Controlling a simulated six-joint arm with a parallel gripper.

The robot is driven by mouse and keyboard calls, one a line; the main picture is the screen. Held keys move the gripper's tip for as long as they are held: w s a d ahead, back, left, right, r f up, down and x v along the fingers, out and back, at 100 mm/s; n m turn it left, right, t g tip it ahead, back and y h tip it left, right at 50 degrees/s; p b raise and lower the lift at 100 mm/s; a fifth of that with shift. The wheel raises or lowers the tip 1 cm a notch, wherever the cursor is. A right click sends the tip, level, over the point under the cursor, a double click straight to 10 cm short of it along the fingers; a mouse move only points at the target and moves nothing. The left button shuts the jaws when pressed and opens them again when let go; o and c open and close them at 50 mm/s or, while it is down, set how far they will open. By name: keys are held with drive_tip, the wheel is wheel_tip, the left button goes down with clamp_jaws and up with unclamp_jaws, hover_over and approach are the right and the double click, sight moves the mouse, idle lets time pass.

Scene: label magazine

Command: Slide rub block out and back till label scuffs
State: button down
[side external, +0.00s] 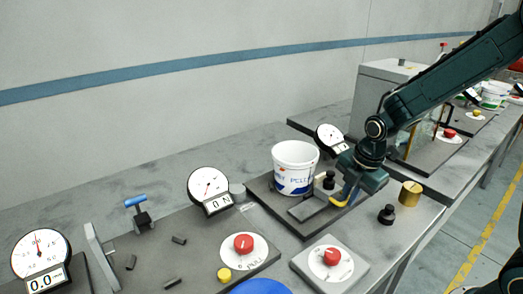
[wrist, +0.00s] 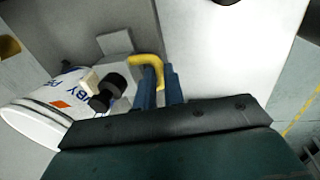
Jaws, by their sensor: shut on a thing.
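The white tub (side external: 295,168) with a blue printed label stands on a dark base plate (side external: 262,190); in the wrist view the tub (wrist: 42,128) lies at the left. A black knobbed part with a pale pad (wrist: 91,80), seemingly the rub block, is against or very near the label; contact is unclear. My gripper (side external: 347,194) is shut on a yellow handle (side external: 338,203) beside a flat grey piece (side external: 306,210) in front of the tub. The wrist view shows my blue fingers (wrist: 160,82) at the handle (wrist: 146,60). No scuffing can be made out.
A dial (side external: 331,137) stands behind the tub, and a force gauge (side external: 208,187) reading 0 N is left of it. A brass cylinder (side external: 411,193) and a black weight (side external: 387,214) stand right of my gripper. A red-knob box (side external: 331,258) is in front.

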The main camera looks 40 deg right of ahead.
drive_tip(key=shift+d, duration=0.25)
drive_tip(key=c, duration=1.5)
unclamp_jaws()
drive_tip(key=shift+r, duration=0.15)
drive_tip(key=s+r, duration=0.1)
drive_tip(key=r, duration=0.8)
drive_tip(key=s+r, duration=0.1)
drive_tip(key=r, duration=0.3)
drive_tip(key=shift+s+r, duration=0.15)
drive_tip(key=shift+s, duration=0.2)
drive_tip(key=shift+a, duration=0.1)
drive_tip(key=s+a+r+m+t, duration=0.1)
drive_tip(key=s+m, duration=0.4)
drive_tip(key=m, duration=0.1)
drive_tip(key=s+a+r+m+t, duration=0.1)
drive_tip(key=s+m, duration=0.4)
drive_tip(key=m, duration=0.1)
drive_tip(key=s+a+r+m+t, duration=0.1)
drive_tip(key=s+a+m, duration=0.1)
drive_tip(key=s+m, duration=0.4)
drive_tip(key=shift+r, duration=0.1)
